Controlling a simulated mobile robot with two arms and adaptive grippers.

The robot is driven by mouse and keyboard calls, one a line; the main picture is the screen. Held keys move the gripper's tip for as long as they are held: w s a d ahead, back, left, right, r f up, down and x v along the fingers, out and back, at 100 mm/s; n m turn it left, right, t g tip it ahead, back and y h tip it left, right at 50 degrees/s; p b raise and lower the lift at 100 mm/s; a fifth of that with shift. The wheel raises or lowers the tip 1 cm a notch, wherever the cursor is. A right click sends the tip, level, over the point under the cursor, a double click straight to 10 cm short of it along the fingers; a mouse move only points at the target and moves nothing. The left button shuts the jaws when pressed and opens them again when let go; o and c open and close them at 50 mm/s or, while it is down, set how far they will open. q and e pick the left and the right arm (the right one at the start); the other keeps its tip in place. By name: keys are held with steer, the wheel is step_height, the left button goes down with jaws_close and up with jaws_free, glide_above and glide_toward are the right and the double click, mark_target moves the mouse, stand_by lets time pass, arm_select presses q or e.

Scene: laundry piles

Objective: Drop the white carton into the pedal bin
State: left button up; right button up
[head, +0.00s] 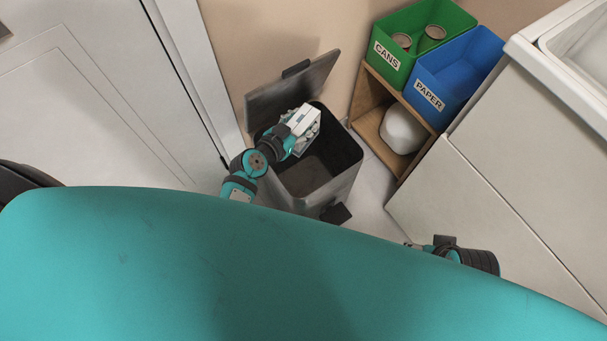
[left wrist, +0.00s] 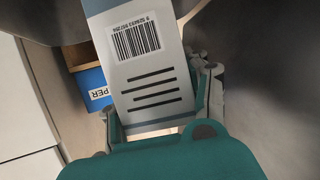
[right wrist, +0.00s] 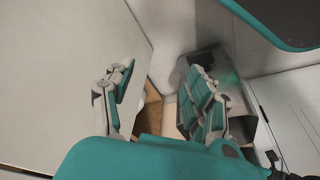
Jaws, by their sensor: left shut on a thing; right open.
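The white carton (head: 302,119) is held by my left gripper (head: 299,136) over the open mouth of the pedal bin (head: 329,190). In the left wrist view the carton (left wrist: 150,88) shows a barcode and dark lines, with the fingers (left wrist: 160,100) on both its sides. The bin is a grey, square container with its lid (head: 293,85) raised at the back; the visible inside looks empty. In the right wrist view my right gripper (right wrist: 160,100) is open and empty, and part of the bin (right wrist: 235,100) shows behind its fingers.
A green CANS box (head: 388,56) holding cans and a blue PAPER box (head: 430,88) stand on a wooden shelf (head: 369,105) right of the bin. A rounded white object (head: 403,130) sits inside the shelf. A white cabinet (head: 500,170) is at right, a door (head: 100,95) at left.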

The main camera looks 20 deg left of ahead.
arm_select(q)
steer(key=shift+f+b, duration=0.35)
arm_select(e)
steer(key=shift+v, duration=1.75)
steer(key=shift+a, duration=0.2)
arm_select(q)
steer(key=o, duration=1.1)
steer(key=v, duration=0.5)
steer(key=shift+s, duration=0.1)
steer(key=s+a, duration=0.1)
steer(key=s, duration=0.2)
steer(key=s+a, duration=0.1)
steer(key=s, duration=0.3)
steer(key=s+a, duration=0.1)
steer(key=s, duration=0.3)
steer(key=shift+s+a, duration=0.15)
steer(key=shift+a, duration=0.15)
